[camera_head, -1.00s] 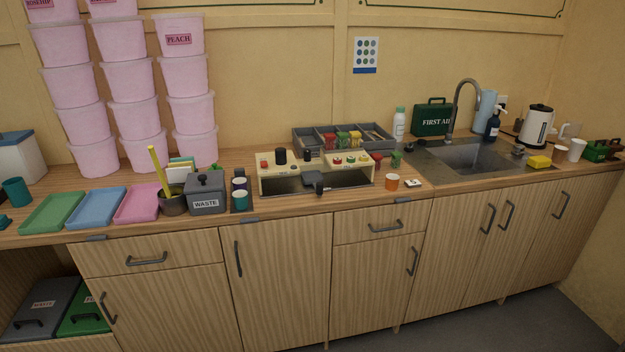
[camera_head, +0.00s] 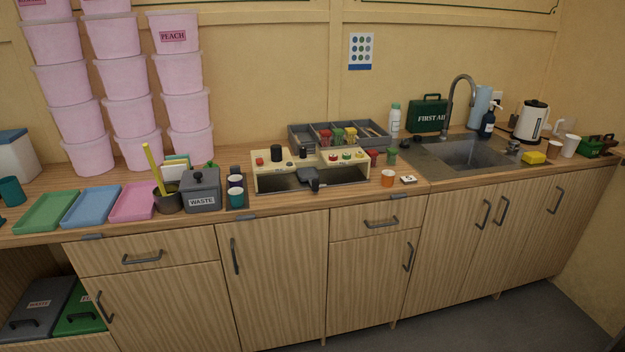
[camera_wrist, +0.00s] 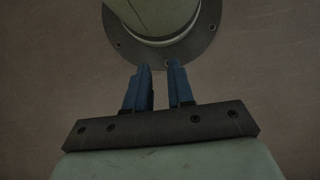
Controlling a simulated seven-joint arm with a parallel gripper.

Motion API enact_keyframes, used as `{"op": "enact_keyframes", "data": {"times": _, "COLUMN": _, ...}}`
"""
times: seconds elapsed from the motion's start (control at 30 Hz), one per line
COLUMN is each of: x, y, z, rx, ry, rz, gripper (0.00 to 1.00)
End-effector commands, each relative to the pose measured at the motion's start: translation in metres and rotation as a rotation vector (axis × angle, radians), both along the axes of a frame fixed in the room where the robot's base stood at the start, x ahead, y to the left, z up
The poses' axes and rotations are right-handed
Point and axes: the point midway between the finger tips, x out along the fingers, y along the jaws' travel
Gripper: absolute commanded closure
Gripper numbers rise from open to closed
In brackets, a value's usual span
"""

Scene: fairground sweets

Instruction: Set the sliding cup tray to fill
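The cream dispenser unit (camera_head: 270,178) stands on the wooden counter, with knobs and small buttons on its face. A dark grey sliding part with a blocky handle, which looks like the cup tray (camera_head: 309,178), sits low in the middle of it, over a dark recess. Its setting marks are too small to read. My gripper (camera_wrist: 160,68) shows only in the wrist view. Its two blue fingers stand apart with a narrow gap and nothing between them. It is away from the dispenser, which the wrist view does not show.
A grey waste bin (camera_head: 202,187) and small cups stand left of the unit. An orange cup (camera_head: 387,178) and a small white card (camera_head: 408,180) lie right of it. A grey divided organiser (camera_head: 300,134) is behind. A sink (camera_head: 470,152) is further right.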

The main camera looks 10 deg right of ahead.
Motion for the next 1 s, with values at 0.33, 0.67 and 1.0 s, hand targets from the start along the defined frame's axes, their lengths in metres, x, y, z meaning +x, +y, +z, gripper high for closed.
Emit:
{"op": "enact_keyframes", "data": {"times": 0.33, "x": 0.098, "y": -0.015, "z": 0.040, "rx": -0.008, "ry": -0.172, "rz": -0.041, "gripper": 0.48}}
{"op": "enact_keyframes", "data": {"times": 0.67, "x": 0.199, "y": -0.035, "z": 0.088, "rx": -0.021, "ry": -0.341, "rz": -0.073, "gripper": 0.48}}
{"op": "enact_keyframes", "data": {"times": 1.0, "x": 0.304, "y": -0.059, "z": 0.154, "rx": -0.032, "ry": -0.513, "rz": -0.105, "gripper": 0.48}}
